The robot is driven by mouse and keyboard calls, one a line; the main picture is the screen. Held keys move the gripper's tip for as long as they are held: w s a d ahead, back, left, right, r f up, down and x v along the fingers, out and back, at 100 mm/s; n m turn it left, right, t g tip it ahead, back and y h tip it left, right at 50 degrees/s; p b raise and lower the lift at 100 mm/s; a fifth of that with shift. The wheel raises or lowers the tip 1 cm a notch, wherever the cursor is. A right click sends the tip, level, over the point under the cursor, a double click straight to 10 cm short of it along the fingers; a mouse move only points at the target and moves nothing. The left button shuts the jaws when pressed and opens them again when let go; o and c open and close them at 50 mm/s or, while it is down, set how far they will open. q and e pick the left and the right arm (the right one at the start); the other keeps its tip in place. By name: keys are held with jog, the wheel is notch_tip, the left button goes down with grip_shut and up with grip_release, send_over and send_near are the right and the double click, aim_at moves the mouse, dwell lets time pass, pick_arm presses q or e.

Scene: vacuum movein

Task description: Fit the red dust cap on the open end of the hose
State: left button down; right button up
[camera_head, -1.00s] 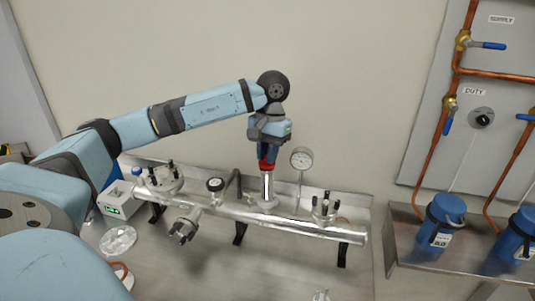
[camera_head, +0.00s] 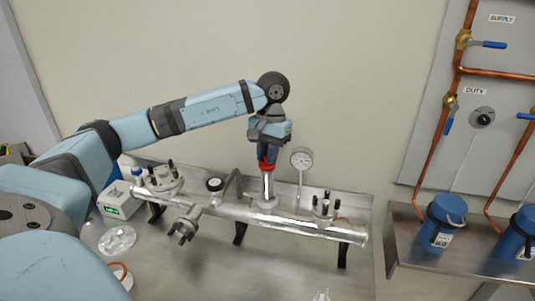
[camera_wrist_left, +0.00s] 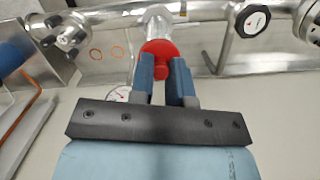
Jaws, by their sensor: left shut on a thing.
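The red dust cap (camera_head: 266,167) is between the fingers of my left gripper (camera_head: 267,158), which is shut on it. The cap is at the upper end of a short, silvery upright tube (camera_head: 268,186), which looks like the hose and rises from the horizontal metal pipe. In the left wrist view the red cap (camera_wrist_left: 160,50) has a wide flange and a narrow knob, with the blue fingers (camera_wrist_left: 161,75) on either side of the knob. The silvery tube (camera_wrist_left: 157,20) lies just beyond the flange. I cannot tell whether the cap is seated. My right gripper is not in view.
The horizontal metal pipe (camera_head: 300,226) stands on black supports over the steel bench. A dial gauge (camera_head: 301,158) rises close to the right of the tube. Blue canisters (camera_head: 440,222) stand at right.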

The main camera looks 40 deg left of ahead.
pick_arm(q)
jog(key=shift+f, duration=0.35)
dwell(0.5)
jog(key=c, duration=1)
grip_release()
jog(key=shift+r, duration=0.2)
jog(key=shift+w+a+r+p, duration=0.1)
jog(key=shift+w+r+p, duration=0.2)
jog(key=shift+r, duration=1.9)
jog(key=shift+w+a+r+p, duration=0.1)
jog(key=shift+w+r+p, duration=0.2)
jog(key=shift+r, duration=1.95)
jog(key=shift+w+a+r+p, duration=0.15)
jog(key=shift+w+r, duration=0.25)
jog(key=shift+r, duration=1.8)
jog(key=shift+d, duration=0.1)
